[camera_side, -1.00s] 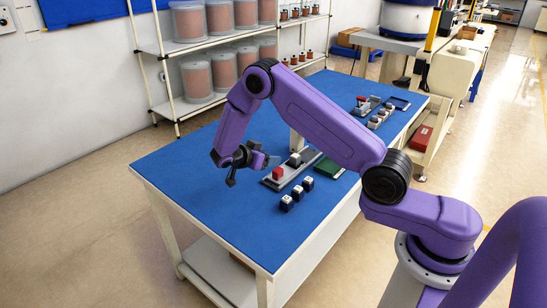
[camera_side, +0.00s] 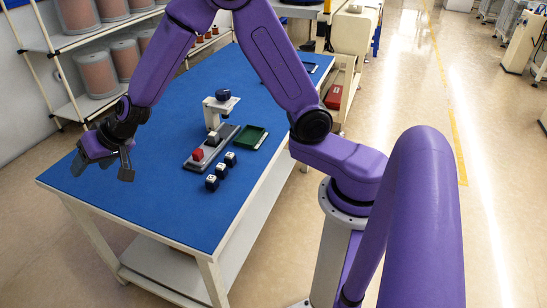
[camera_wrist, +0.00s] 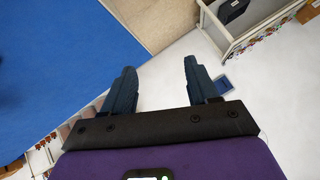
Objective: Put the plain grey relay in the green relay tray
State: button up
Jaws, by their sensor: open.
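A grey block (camera_side: 214,138), apparently the plain grey relay, sits on a long grey board (camera_side: 190,165) in the side view. A red block (camera_side: 198,154) sits on the same board, nearer the front. The green relay tray (camera_side: 243,144) lies to the right of the board and looks empty. My gripper (camera_side: 103,168) is over the left part of the blue table, well left of the board and apart from everything there. In the wrist view its two fingers (camera_wrist: 159,65) are spread with nothing between them. No relay or tray shows in the wrist view.
Several dark blocks with white tops (camera_side: 221,170) stand in a row right of the board. A white stand (camera_side: 213,112) rises behind the board. The table's left and front are clear. The wrist view shows the table edge and floor.

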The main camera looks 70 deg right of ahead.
jog(key=s+a+r+n+g+y, duration=0.2)
jog(key=s+a+n+g+y, duration=0.15)
jog(key=s, duration=0.55)
jog(key=s+d+n+g+h, duration=0.1)
jog(key=s+d+n+g, duration=0.1)
jog(key=s, duration=0.9)
jog(key=s+d+n+g+h, duration=0.1)
jog(key=s+d+n+g, duration=0.2)
jog(key=s, duration=0.9)
jog(key=d+r+n, duration=0.1)
jog(key=d+n, duration=0.1)
jog(key=n, duration=0.2)
jog(key=shift+d, duration=0.15)
jog(key=shift+o, duration=0.5)
jog(key=s+d+n+h, duration=0.3)
jog(key=s+d, duration=0.3)
jog(key=d, duration=0.3)
jog(key=shift+d+h, duration=0.15)
jog(key=shift+h, duration=0.2)
jog(key=shift+f+n, duration=0.1)
jog(key=shift+n, duration=0.15)
